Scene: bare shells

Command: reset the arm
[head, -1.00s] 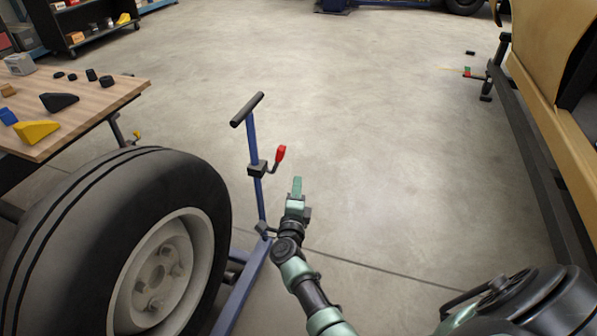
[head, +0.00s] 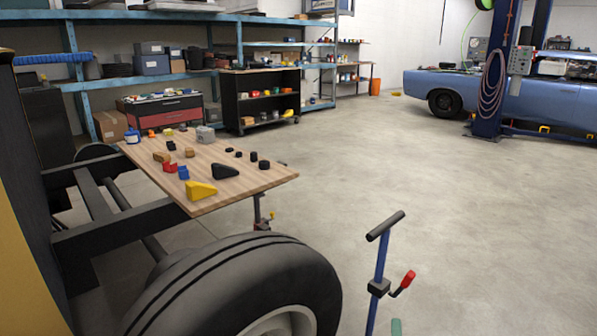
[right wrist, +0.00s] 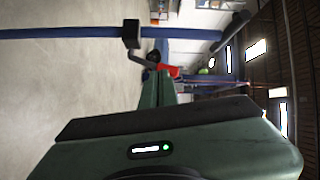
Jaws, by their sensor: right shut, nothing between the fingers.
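Only the green tip of my right gripper (head: 396,327) shows in the head view, at the bottom edge, just below the red handle (head: 407,279) of the blue stand (head: 379,262). In the right wrist view my right gripper (right wrist: 162,76) has its green fingers together with nothing between them. The red handle (right wrist: 168,71) shows just beyond the fingertips there; whether they touch it I cannot tell. The rest of my right arm is out of the head view. My left gripper is in neither view.
A large tyre (head: 240,285) stands left of the blue stand. Behind it is a wooden table (head: 222,165) with wedges and small parts. Shelves (head: 265,50) line the back wall. A blue car (head: 425,90) and lift post are at back right. The concrete floor (head: 400,165) between is clear.

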